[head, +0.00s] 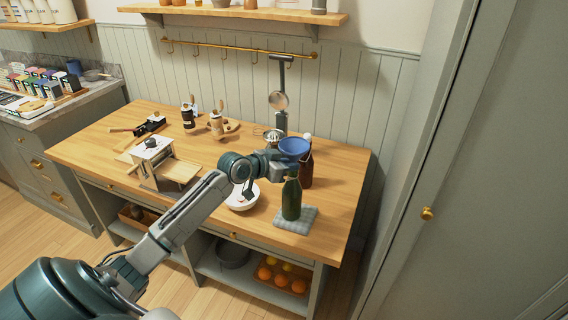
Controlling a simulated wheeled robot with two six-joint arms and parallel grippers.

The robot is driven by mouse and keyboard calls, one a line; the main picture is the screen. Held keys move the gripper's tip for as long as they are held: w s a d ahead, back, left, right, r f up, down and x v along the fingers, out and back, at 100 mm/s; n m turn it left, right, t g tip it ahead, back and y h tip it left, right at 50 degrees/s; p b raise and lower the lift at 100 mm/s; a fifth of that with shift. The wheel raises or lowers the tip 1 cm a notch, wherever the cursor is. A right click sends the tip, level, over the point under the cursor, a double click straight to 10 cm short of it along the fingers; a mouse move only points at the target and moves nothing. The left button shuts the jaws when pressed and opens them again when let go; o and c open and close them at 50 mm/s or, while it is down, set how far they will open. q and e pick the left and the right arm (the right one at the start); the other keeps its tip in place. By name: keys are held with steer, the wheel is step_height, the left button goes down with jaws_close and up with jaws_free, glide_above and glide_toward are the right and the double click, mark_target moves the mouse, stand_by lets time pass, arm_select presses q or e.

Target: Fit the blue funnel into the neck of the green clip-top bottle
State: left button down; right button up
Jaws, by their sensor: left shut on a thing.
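The blue funnel (294,146) is held by my left gripper (288,159), wide mouth up. It is directly above the neck of the green clip-top bottle (291,201) in the picture. The green bottle stands upright on a grey-checked folded cloth (309,216) near the table's front right. My gripper's fingers and the funnel's bowl hide the spout and the bottle's mouth, so I cannot tell whether the spout is in the neck. My right gripper is not in view.
A brown bottle (307,170) stands close behind the green one. A white bowl (243,204) sits to its left, partly behind my left arm.

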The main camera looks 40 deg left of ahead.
arm_select(q)
steer(key=shift+f, duration=0.2)
steer(key=c, duration=1.4)
jaws_free()
steer(key=shift+o, duration=0.3)
steer(key=shift+s, duration=0.1)
steer(key=shift+s+a, duration=0.2)
steer(key=shift+s, duration=0.25)
steer(key=v, duration=1)
steer(key=shift+r, duration=0.4)
steer(key=shift+w, duration=0.1)
